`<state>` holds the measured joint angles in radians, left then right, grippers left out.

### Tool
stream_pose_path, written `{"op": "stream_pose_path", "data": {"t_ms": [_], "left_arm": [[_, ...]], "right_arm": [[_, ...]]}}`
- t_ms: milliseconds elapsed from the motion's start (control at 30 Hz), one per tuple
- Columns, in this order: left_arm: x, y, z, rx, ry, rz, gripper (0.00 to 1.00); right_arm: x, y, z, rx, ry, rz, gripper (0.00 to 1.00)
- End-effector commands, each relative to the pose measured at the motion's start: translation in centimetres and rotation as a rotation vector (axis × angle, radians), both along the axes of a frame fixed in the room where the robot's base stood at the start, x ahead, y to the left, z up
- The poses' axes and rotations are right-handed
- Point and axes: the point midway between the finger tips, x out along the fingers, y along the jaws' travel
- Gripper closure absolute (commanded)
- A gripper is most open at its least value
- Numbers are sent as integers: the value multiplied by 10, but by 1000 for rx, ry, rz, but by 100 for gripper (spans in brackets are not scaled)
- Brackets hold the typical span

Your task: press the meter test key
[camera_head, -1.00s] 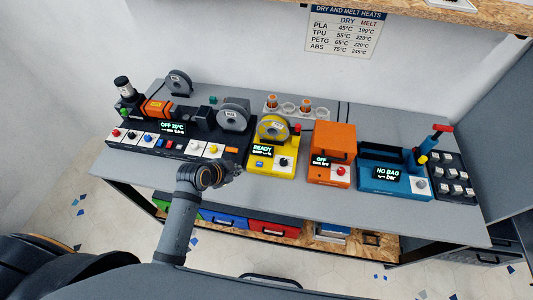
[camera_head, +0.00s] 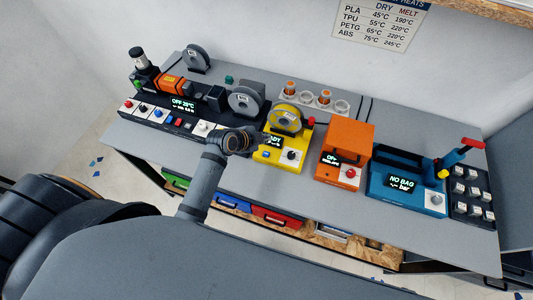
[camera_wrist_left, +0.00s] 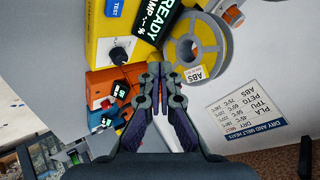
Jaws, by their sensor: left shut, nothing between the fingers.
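The yellow meter (camera_head: 277,158) stands on the bench with a spool on it, a dark READY display and a dark knob. It fills the top of the left wrist view (camera_wrist_left: 96,42), where its blue TEST key (camera_wrist_left: 115,8) shows at the top edge, partly cut off. My left gripper (camera_head: 262,141) is at the meter's left front, covering part of its display in the head view. Its fingers (camera_wrist_left: 160,70) are shut and empty in the left wrist view. Whether it touches the meter cannot be told. My right gripper is not in view.
Left of the meter is a long black unit (camera_head: 160,113) with several keys and a spool. Right of it stand an orange box (camera_head: 347,148), a blue device (camera_head: 408,193) and a black key block (camera_head: 472,196). The bench front (camera_head: 300,190) is clear.

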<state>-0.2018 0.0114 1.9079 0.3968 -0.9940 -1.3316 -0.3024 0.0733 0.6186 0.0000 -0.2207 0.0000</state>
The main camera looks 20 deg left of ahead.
Motion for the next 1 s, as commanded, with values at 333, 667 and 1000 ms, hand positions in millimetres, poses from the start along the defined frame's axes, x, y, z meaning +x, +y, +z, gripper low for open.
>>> {"op": "stream_pose_path", "data": {"t_ms": [333, 667, 1000], "left_arm": [[-1, 0, -54, 0, 2, 0, 100], [0, 0, -81, 1, 1, 0, 100], [0, 0, -80, 0, 1, -1, 100]], "right_arm": [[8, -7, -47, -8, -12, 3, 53], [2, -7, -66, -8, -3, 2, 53], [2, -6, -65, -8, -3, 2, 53]]}}
